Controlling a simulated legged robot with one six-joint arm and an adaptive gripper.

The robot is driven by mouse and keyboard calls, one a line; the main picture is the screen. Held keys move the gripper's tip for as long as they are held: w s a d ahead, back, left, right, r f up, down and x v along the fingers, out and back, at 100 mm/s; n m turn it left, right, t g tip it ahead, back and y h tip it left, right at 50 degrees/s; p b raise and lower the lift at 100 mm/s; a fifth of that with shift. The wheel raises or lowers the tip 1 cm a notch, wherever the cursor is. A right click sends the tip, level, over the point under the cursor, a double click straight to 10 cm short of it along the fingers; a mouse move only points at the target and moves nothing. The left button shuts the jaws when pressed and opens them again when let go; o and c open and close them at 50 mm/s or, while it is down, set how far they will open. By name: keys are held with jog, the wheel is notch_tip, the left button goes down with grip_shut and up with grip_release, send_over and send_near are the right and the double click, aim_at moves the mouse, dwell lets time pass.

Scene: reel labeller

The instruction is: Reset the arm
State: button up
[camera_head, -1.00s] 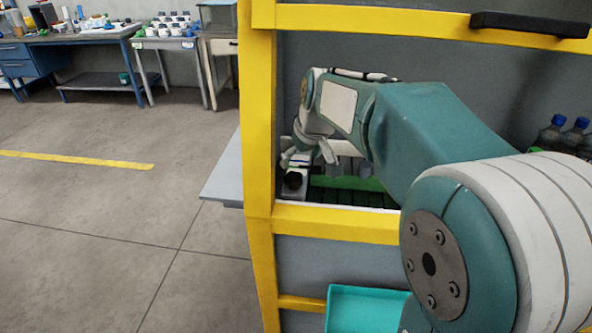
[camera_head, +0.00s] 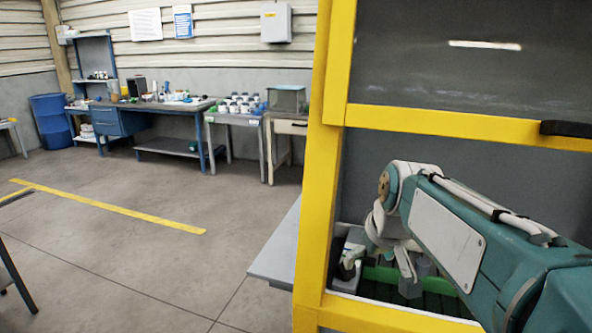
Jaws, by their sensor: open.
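My gripper (camera_head: 378,262) is at the end of my teal and white arm, inside the yellow-framed cabinet (camera_head: 309,235) at the right of the view. Its fingers point down and are spread apart, with nothing seen between them. Below and beside them are a small light block (camera_head: 346,281) with a dark top, a green strip (camera_head: 385,276) and a dark ribbed surface (camera_head: 437,302). My arm hides much of the cabinet's interior.
A grey shelf (camera_head: 277,250) juts out left of the cabinet. A blue workbench (camera_head: 125,122), a small table with white containers (camera_head: 232,118) and a blue barrel (camera_head: 50,122) stand at the back. The floor at left is mostly open, with a yellow line (camera_head: 120,210).

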jog(key=s+f+m, duration=0.1)
jog(key=s+f, duration=0.2)
jog(key=s, duration=0.6)
jog(key=s+f+m+t, duration=0.1)
jog(key=s+f, duration=0.2)
jog(key=s, duration=0.6)
jog(key=shift+a+f+h, duration=0.25)
jog(key=shift+f+h, duration=0.15)
